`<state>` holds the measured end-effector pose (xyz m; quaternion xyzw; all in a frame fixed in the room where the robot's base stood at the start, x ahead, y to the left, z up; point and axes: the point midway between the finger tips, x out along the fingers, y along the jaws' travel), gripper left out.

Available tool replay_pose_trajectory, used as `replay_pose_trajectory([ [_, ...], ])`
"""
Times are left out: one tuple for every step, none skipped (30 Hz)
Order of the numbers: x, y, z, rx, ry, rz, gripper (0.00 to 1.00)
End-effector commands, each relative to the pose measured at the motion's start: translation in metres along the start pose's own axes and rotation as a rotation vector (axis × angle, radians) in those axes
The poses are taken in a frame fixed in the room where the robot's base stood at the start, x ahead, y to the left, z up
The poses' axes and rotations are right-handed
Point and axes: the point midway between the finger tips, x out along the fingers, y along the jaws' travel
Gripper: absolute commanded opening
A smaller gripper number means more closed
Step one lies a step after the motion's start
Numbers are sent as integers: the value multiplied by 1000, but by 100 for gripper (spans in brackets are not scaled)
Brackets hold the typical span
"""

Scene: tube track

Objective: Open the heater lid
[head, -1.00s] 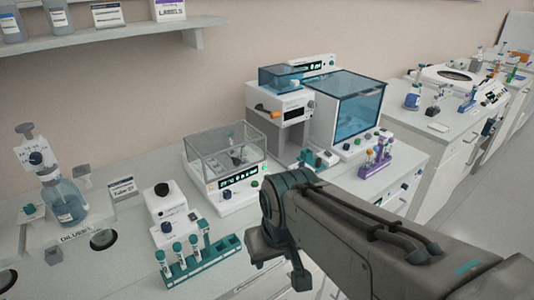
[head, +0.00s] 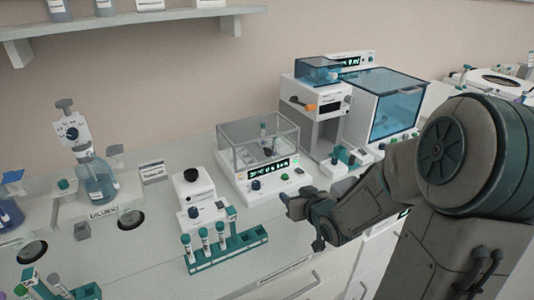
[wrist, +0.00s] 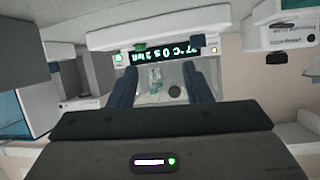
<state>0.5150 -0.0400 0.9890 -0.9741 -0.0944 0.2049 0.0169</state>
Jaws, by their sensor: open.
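The heater (head: 262,188) is a white box with a lit green display and small knobs on its front. Its clear, grey-edged lid (head: 258,140) is down, and a tube shows through it. The heater's front and display (wrist: 170,52) also show upside down in the wrist view, beyond my fingers. My gripper (head: 302,222) is in front of the heater, to the lower right of its front panel, apart from the lid. In the wrist view my gripper (wrist: 160,78) has its two dark fingers apart with nothing held between them.
A white block with a black knob (head: 194,185) and a teal tube rack (head: 228,250) stand left of my gripper. A white machine with a blue cover (head: 385,105) stands to the right. A diluent bottle (head: 95,180) is at left. Bench shows between them.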

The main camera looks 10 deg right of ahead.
Motion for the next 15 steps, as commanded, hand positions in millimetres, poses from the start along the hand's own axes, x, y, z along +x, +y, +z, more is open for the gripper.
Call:
replay_pose_trajectory([
  [1,2,-3,40,68,-32,45],
  [1,2,-9,57,112,-53,45],
  [-1,1,-15,78,164,-78,45],
  [-2,0,-20,92,201,-95,45],
  [-4,0,-24,106,235,-110,45],
  [-7,1,-30,122,274,-127,45],
  [-8,0,-34,132,300,-139,45],
  [-10,1,-37,140,323,-146,45],
  [-12,0,-40,149,347,-157,45],
  [-13,0,-42,153,359,-163,45],
  [-14,0,-44,156,371,-168,45],
  [-14,0,-46,159,380,-172,45],
  [-12,0,-47,161,384,-174,45],
  [-10,-1,-49,162,387,-175,45],
  [-6,-2,-50,162,388,-176,45],
])
